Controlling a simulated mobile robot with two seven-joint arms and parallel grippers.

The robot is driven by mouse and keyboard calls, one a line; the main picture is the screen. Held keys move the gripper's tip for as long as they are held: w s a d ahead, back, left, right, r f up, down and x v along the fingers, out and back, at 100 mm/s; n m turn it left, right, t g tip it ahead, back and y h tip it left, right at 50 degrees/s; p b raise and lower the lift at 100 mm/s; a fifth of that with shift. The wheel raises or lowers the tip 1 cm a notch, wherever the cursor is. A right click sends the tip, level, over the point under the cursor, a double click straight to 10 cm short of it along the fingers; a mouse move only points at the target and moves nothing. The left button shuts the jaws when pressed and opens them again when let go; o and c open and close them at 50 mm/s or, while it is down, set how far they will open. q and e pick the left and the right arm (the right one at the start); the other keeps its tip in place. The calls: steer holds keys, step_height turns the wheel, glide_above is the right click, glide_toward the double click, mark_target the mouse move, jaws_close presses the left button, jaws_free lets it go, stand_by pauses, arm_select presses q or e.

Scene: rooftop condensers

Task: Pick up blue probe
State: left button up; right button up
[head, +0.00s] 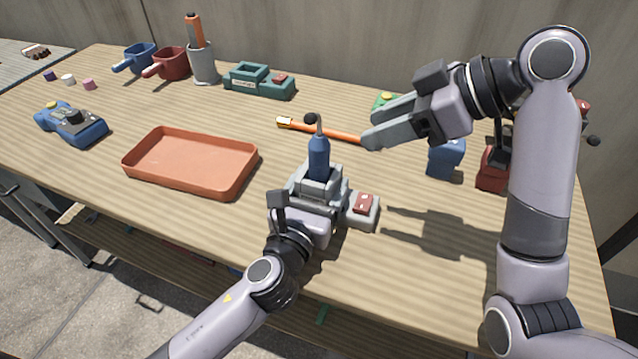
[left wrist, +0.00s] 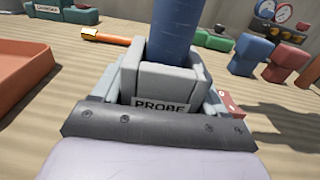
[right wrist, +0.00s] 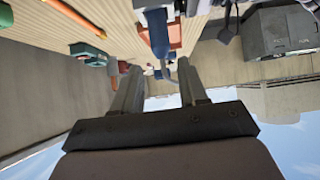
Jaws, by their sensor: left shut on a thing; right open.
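The blue probe (head: 319,158) stands upright in a grey holder (head: 362,208) at the middle front of the table. The holder carries a label reading PROBE in the left wrist view (left wrist: 165,106). My left gripper (head: 315,188) is shut on the probe, low on its body at the holder. In the left wrist view the blue probe (left wrist: 172,35) rises between my fingers. My right gripper (head: 388,128) is open and empty, raised above the table to the right of the probe. The probe (right wrist: 158,35) also shows in the right wrist view, beyond my open fingers.
An empty orange tray (head: 190,162) lies left of the holder. An orange-handled tool (head: 335,133) lies behind the probe. A blue meter (head: 70,124) sits at far left. Blue (head: 446,158) and red (head: 492,168) blocks stand at right, near my right arm. The front right tabletop is clear.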

stand_by(0.3)
steer(key=o, duration=0.4)
steer(key=m+t+h, duration=0.4)
steer(key=m+t, duration=0.5)
glide_toward(320, 159)
steer(key=w, duration=0.2)
steer(key=shift+y, duration=0.3)
steer(key=x, duration=0.6)
steer(key=shift+a+f, duration=0.3)
steer(key=shift+f, duration=0.2)
steer(key=shift+d+x, duration=0.15)
steer(key=shift+x, duration=1.15)
steer(key=shift+d+x, duration=0.1)
steer(key=shift+x, duration=1.25)
